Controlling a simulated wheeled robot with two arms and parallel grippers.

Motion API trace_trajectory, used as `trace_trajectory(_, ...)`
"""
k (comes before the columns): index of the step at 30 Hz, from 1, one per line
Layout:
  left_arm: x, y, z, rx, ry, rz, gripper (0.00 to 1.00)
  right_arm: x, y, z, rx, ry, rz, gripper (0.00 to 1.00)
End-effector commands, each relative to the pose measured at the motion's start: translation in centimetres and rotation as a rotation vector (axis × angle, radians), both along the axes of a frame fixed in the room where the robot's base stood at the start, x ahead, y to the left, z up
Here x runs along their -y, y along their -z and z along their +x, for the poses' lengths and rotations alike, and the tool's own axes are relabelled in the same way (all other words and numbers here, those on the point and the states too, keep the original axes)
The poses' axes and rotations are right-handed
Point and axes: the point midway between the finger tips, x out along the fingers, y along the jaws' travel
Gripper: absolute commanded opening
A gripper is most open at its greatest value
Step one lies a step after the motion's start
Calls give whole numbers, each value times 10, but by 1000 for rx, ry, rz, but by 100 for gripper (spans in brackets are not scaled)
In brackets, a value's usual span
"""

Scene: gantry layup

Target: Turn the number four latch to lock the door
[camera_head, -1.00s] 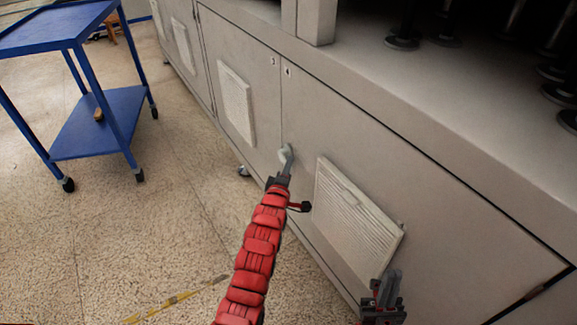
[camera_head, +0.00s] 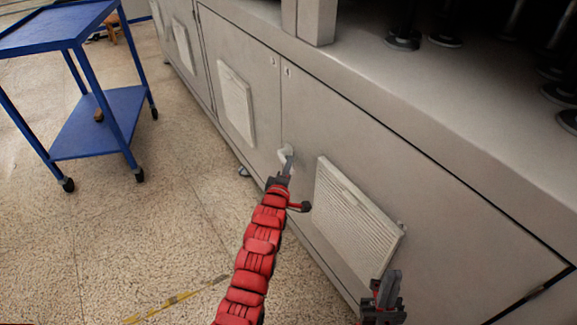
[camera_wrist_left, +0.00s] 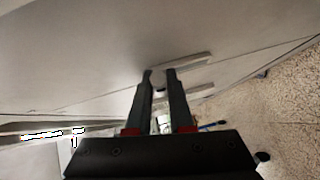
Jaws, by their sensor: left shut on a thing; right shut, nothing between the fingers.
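The pale latch (camera_head: 284,153) sits on the grey cabinet front at the seam between two doors, below the small number labels. The number four door (camera_head: 330,130) is the panel right of the seam and lies flush with its neighbour. My left gripper (camera_head: 288,163) is shut on the latch; its fingers hide part of the handle. In the left wrist view the fingers (camera_wrist_left: 158,74) straddle the latch, which is hard to make out there. My right gripper (camera_head: 389,285) is shut and empty at the bottom, in front of the cabinet.
Louvred vents (camera_head: 357,215) stand out from the doors, one close to the right of my left gripper. The cabinet's top ledge (camera_head: 400,100) overhangs the doors.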

Motion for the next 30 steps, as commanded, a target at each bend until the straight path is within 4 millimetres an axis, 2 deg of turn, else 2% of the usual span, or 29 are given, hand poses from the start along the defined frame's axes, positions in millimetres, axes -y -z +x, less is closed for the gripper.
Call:
trace_trajectory(17,0,3,0,13,0,8,0,0,2,0,0,0,0,0)
trace_trajectory(30,-2,19,3,219,-1,161,0,0,15,-1,8,1,-11,0)
